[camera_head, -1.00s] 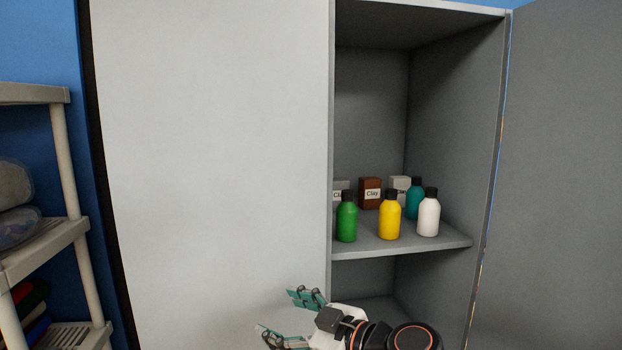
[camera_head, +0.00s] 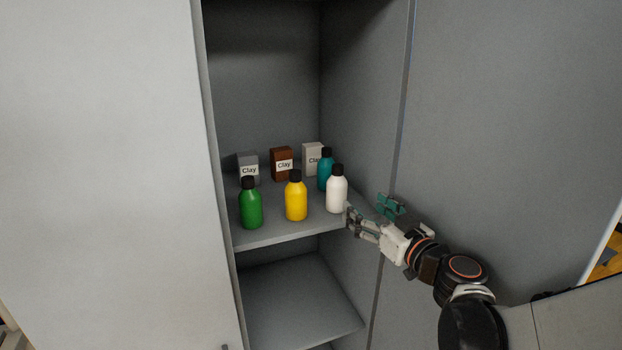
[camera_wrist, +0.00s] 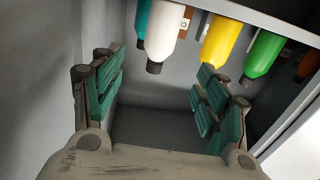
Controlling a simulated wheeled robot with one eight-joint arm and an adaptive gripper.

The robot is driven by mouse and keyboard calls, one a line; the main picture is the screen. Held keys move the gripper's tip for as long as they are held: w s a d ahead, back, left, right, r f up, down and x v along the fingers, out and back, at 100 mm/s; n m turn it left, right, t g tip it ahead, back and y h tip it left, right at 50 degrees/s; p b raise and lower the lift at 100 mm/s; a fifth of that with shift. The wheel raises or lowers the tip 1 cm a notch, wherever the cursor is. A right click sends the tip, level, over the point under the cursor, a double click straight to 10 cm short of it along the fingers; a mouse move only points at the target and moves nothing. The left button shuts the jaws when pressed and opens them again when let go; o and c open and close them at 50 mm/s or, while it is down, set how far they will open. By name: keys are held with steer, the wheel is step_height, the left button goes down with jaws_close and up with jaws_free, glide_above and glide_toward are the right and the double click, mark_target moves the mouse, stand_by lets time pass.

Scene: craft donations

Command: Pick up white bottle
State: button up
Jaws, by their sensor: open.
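The white bottle (camera_head: 336,194) with a black cap stands upright at the front right of the cabinet shelf. In the wrist view the white bottle (camera_wrist: 161,36) appears upside down, beyond the open fingers and nearer the left one. My gripper (camera_head: 368,213) is open and empty, just right of the bottle near the shelf's front edge. In the wrist view my gripper (camera_wrist: 160,95) shows its green finger pads spread wide with nothing between them. Whether a finger touches the bottle cannot be told from the head view.
A teal bottle (camera_head: 325,172) stands close behind the white one. A yellow bottle (camera_head: 296,200) and a green bottle (camera_head: 251,207) stand to the left. Several clay boxes, including a brown one (camera_head: 282,165), stand behind. The open cabinet door (camera_head: 500,130) is at right; the lower shelf (camera_head: 295,300) is empty.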

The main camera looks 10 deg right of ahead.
mark_target(343, 189)
steer(key=x, duration=0.8)
steer(key=shift+a+f+p, duration=0.1)
steer(key=shift+a+p, duration=0.05)
steer(key=shift+p, duration=0.2)
steer(key=shift+d+p+x, duration=0.1)
steer(key=shift+p+x, duration=0.25)
steer(key=shift+x, duration=0.95)
steer(key=shift+d+p+x, duration=0.15)
steer(key=shift+p+x, duration=0.15)
steer(key=shift+x, duration=1.05)
jaws_close()
